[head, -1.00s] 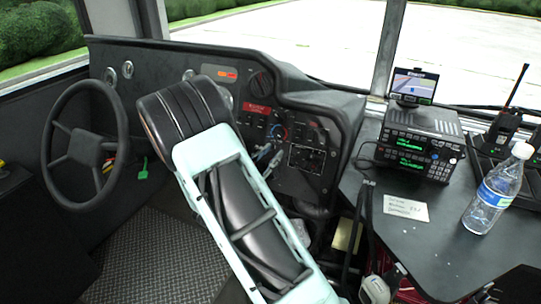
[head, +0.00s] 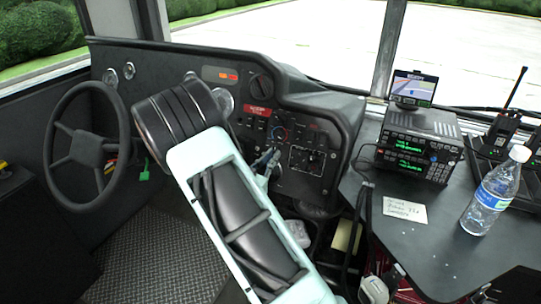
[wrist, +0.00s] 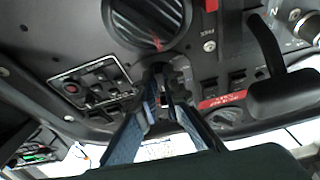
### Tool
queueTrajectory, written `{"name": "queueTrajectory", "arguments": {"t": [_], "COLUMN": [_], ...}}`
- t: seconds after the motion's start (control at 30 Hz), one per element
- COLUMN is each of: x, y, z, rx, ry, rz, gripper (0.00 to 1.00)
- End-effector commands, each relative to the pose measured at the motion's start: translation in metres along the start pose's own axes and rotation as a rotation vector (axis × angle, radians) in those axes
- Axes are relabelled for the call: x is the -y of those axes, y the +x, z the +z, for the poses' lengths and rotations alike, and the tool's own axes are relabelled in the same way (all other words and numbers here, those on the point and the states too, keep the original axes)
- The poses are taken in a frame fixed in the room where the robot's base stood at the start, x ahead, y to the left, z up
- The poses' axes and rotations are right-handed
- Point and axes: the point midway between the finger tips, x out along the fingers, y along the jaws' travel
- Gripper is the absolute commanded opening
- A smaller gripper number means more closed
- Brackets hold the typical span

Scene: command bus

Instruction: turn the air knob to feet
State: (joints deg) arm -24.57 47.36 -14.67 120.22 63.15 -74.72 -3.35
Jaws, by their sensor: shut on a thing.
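The dark dash panel (head: 318,128) is right of the steering wheel. On it is a round control with a red and blue ring (head: 280,133). My gripper (head: 270,158) reaches the panel just below and left of that ring. In the wrist view my gripper (wrist: 161,76) has its two fingers close together, shut on a small dark knob (wrist: 158,68), which appears to be the air knob. The fingers cover most of it, so its pointer and setting cannot be read.
An outlined switch panel (head: 306,160) sits close to the right of my gripper. In the wrist view a large ribbed round part (wrist: 148,22) is just beyond the fingertips. A radio (head: 420,145) and a water bottle (head: 493,190) stand on the right counter.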

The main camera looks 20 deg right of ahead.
Motion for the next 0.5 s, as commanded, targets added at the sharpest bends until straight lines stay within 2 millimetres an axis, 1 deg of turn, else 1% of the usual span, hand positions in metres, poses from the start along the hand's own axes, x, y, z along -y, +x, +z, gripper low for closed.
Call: {"name": "queueTrajectory", "arguments": {"t": [0.03,0.5], "x": [-0.0010,-0.0048], "y": [0.0037,0.0045], "z": [-0.0068,-0.0101], "rx": [-0.010,-0.013], "ry": [-0.035,-0.450], "rz": [-0.012,-0.167], "gripper": [0.00,0.00]}}
